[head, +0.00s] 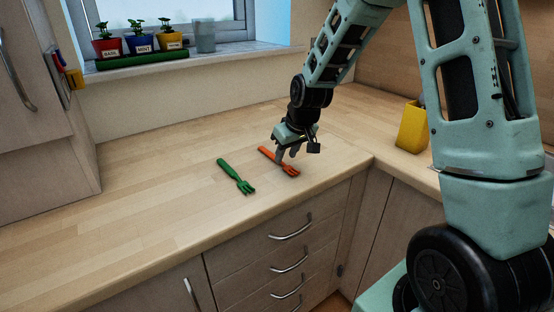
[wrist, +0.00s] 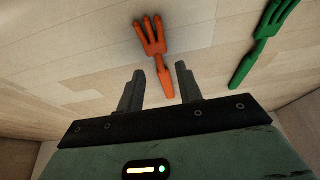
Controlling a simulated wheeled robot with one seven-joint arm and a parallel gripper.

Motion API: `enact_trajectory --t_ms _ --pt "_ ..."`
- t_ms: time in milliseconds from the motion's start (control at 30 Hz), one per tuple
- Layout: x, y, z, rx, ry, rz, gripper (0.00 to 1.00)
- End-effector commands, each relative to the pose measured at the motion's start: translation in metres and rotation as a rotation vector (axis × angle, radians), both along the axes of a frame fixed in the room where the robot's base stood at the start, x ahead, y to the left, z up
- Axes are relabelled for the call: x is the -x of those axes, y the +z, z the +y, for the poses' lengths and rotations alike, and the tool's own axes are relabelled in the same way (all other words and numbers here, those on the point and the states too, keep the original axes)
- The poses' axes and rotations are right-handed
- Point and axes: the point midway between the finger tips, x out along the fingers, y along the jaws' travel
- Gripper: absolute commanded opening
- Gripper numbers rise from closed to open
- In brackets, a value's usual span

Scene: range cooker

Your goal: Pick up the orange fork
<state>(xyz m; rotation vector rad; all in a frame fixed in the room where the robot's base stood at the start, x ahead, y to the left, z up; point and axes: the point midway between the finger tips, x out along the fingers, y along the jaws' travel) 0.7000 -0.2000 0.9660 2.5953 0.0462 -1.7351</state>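The orange fork (head: 281,162) lies flat on the wooden counter, with its tines toward the front edge. In the wrist view the orange fork (wrist: 154,45) has its tines at the top and its handle end between the line of my two fingertips, nearer the right finger. My gripper (head: 287,156) points down just over the fork and hides a little of it in the head view. In the wrist view my gripper (wrist: 157,76) is open and empty, its fingers apart. I cannot tell its exact height above the fork.
A green fork (head: 235,175) lies to the left of the orange one. A yellow container (head: 411,128) stands at the right. Potted herbs (head: 140,42) and a grey cup (head: 205,37) stand on the windowsill. The counter (head: 130,200) is clear at the left.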

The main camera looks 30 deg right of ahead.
Motion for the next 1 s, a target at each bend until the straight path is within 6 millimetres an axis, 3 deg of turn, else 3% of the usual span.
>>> enact_trajectory --t_ms 200,467,600,1000 --pt "-0.009 -0.02 0.0 0.0 -0.001 0.0 0.35" --pt "-0.01 -0.022 0.0 0.001 -0.001 -0.001 0.35" --pt "-0.01 -0.022 0.0 0.001 -0.001 -0.001 0.0" --pt "-0.01 -0.016 0.0 0.001 -0.002 -0.003 0.0"
